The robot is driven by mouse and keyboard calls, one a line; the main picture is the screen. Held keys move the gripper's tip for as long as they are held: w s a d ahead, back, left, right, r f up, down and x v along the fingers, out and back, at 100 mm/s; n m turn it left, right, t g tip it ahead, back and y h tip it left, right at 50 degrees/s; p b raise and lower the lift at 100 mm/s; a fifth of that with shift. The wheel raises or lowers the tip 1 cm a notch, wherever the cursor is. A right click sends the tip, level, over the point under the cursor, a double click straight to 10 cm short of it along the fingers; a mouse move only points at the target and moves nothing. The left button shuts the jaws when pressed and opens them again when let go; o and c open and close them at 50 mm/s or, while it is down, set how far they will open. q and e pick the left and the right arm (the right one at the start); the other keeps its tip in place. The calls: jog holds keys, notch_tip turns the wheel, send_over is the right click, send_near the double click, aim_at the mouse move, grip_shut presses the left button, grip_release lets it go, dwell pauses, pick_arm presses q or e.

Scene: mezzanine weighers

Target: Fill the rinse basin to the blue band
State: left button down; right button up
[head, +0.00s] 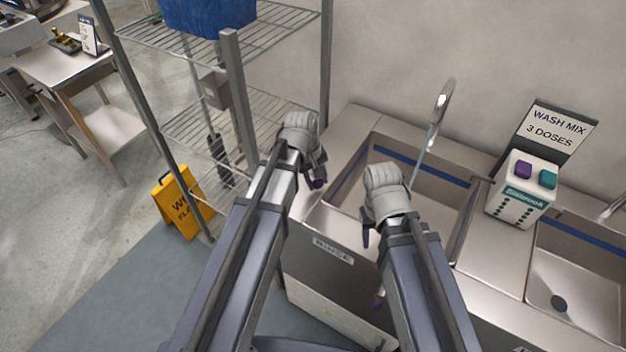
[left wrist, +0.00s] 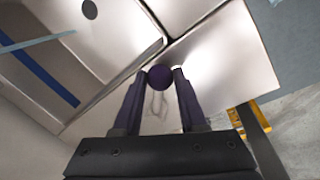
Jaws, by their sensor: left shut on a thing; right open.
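The rinse basin (head: 333,250) is a steel sink with a label on its front. Its blue band (head: 450,174) runs along the upper inner walls and shows in the left wrist view (left wrist: 40,70). A chrome spout (head: 444,100) stands behind it, and a thin pale stream (head: 428,150) falls from it. A drain hole (left wrist: 90,9) shows on bare-looking metal; I cannot tell the water level. My left gripper (left wrist: 160,85) is shut on a dark purple round knob (left wrist: 160,77) at the basin's left ledge. My right gripper (head: 372,268) is open and empty by the basin's front.
A dispenser (head: 520,192) with purple and teal buttons stands right of the rinse basin, before a wash mix sign (head: 556,128). Another basin (head: 575,290) is further right. A wire rack (head: 195,130) and a yellow floor sign (head: 180,203) stand left.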

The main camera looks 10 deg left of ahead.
pick_arm(q)
jog(key=shift+d+n, duration=0.2)
jog(key=shift+n, duration=0.1)
dwell(0.4)
jog(key=shift+c, duration=2.3)
grip_release()
jog(key=r+p, duration=0.5)
jog(key=a+r+p, duration=0.1)
jog(key=r+p, duration=0.1)
jog(key=shift+s+a+r+p, duration=0.1)
jog(key=shift+s+r+p, duration=0.25)
jog(key=shift+s, duration=0.05)
pick_arm(e)
notch_tip(320, 180, up, 8)
jog(key=shift+f, duration=0.2)
